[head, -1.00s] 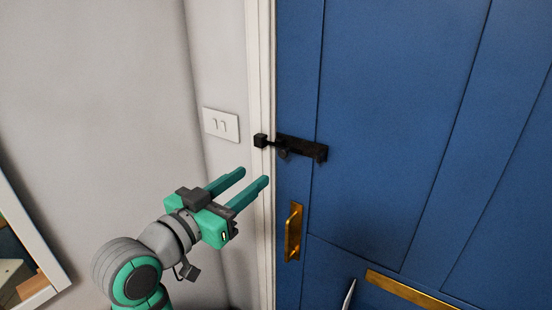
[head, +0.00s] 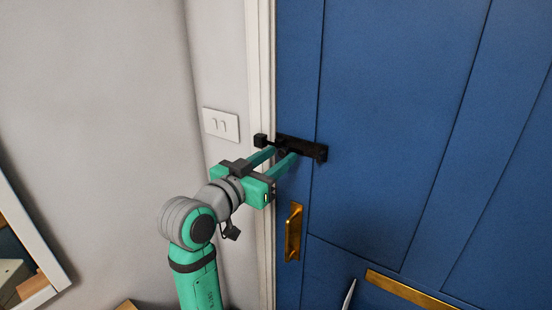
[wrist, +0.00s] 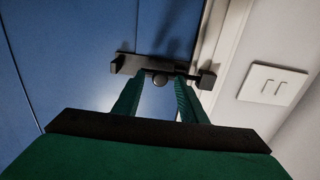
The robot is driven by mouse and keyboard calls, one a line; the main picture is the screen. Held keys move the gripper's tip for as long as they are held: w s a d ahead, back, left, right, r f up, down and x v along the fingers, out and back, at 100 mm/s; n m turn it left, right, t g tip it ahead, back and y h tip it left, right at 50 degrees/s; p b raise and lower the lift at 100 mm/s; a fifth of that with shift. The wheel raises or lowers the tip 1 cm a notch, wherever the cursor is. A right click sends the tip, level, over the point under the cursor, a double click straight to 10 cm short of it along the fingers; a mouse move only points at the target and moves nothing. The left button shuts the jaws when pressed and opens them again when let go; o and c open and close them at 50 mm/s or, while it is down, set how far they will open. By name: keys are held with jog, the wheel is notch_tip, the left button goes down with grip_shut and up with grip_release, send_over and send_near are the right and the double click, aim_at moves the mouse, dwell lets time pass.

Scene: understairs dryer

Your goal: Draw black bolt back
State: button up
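The black bolt (head: 308,148) is mounted on the blue door (head: 390,120) near its left edge. Its bar reaches left to the black keeper (head: 260,141) on the white frame. In the wrist view the bolt (wrist: 128,66) shows with its round knob (wrist: 160,79), and the keeper (wrist: 207,76) is to the right. My gripper (head: 282,154) is at the bolt with its teal fingers apart. In the wrist view the fingers of my gripper (wrist: 159,82) lie on either side of the knob, with gaps visible. Whether the fingertips touch the bolt is unclear.
A brass pull handle (head: 294,232) is on the door below my gripper. A brass letter plate (head: 410,290) is lower right. A white switch plate (head: 221,125) is on the wall left of the white door frame (head: 262,80).

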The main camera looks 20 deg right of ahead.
jog(key=shift+c, duration=0.3)
grip_shut()
jog(key=shift+s+d, duration=0.7)
jog(key=shift+s, duration=0.2)
jog(key=shift+s+d, duration=0.7)
jog(key=shift+s, duration=0.15)
jog(key=shift+o, duration=0.3)
grip_release()
jog(key=shift+d, duration=0.1)
jog(key=shift+a, duration=0.2)
jog(key=v, duration=1)
jog(key=shift+s+a, duration=0.2)
jog(key=shift+s, duration=0.1)
